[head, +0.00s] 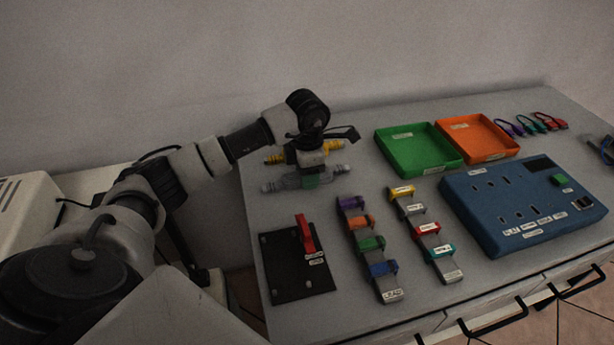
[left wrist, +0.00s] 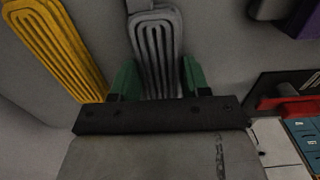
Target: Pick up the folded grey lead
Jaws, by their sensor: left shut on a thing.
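The folded grey lead (head: 280,185) lies at the left of the table in the head view, in front of a folded yellow lead (head: 332,145). In the left wrist view the grey lead (left wrist: 155,45) is a flat bundle of parallel loops. My left gripper (head: 312,179) is over the grey lead, pointing down. Its green fingers (left wrist: 157,80) are on both sides of the bundle and shut on it. The gripper hides the middle of both leads in the head view. I cannot tell whether the grey lead touches the table. I do not see my right gripper.
The yellow lead (left wrist: 52,42) lies close beside the grey one. A black plate with a red piece (head: 305,235) and two racks of coloured clips (head: 370,240) are nearer. A green tray (head: 402,167), an orange tray (head: 505,153) and a blue panel (head: 480,220) are to the right.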

